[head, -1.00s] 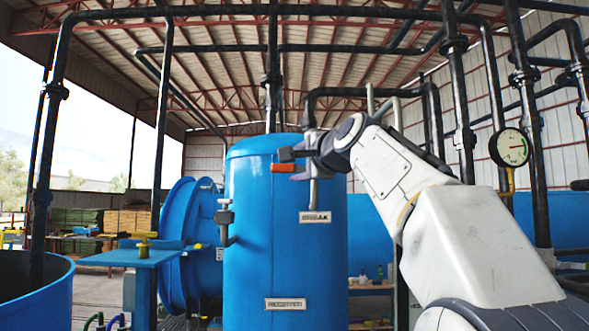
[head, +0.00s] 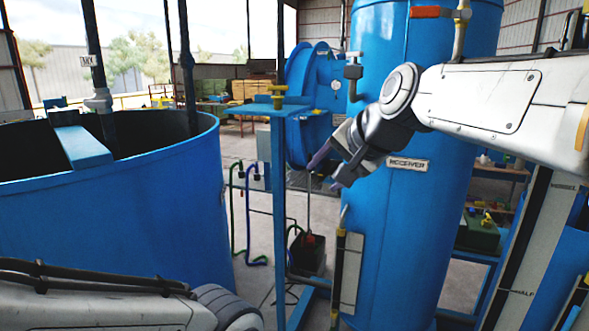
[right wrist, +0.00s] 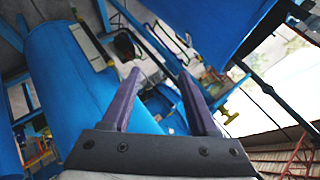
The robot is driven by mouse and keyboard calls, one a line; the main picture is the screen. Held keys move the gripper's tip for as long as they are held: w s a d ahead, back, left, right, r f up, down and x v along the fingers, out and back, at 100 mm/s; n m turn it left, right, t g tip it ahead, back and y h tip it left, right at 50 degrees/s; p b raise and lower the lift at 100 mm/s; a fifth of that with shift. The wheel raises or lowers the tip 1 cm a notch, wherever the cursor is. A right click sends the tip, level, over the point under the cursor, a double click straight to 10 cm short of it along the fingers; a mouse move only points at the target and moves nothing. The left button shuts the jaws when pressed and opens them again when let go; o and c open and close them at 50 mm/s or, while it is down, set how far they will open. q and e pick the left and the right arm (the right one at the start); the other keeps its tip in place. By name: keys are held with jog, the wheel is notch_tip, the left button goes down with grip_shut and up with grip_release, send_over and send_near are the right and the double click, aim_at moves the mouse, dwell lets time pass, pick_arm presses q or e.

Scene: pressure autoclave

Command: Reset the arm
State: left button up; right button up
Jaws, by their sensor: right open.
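My right gripper (head: 322,172) is open and empty in front of the tall blue receiver tank, pointing down and left in the head view. Its two purple fingers stand apart with nothing between them in the right wrist view (right wrist: 159,76). The blue tank (head: 405,240) carries a "RECEIVER" plate (head: 407,164). An orange-red valve handle (head: 432,12) lies level near the top of the tank, well above the gripper. Part of my left arm shows at the bottom left of the head view; its gripper is out of view.
A large open blue vat (head: 120,220) stands at the left. A blue stand (head: 279,200) with a yellow valve (head: 278,96) rises between vat and tank. A dark box (head: 308,255) sits on the floor behind. Upright pipes rise from the vat.

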jog(key=s+a+f+n+g, duration=0.3)
jog(key=s+f, duration=0.4)
jog(key=f, duration=0.1)
jog(key=s+a+f+n+g, duration=0.2)
jog(key=s+f+n, duration=0.2)
jog(key=s+f, duration=0.3)
jog(key=s+d+f+n+g+h, duration=0.3)
jog(key=s+f+n, duration=0.3)
jog(key=s+f, duration=0.5)
jog(key=s, duration=0.4)
jog(key=shift+d+f+n+g, duration=0.2)
jog(key=shift+n+g, duration=0.1)
jog(key=shift+g, duration=0.1)
jog(key=shift+s, duration=0.1)
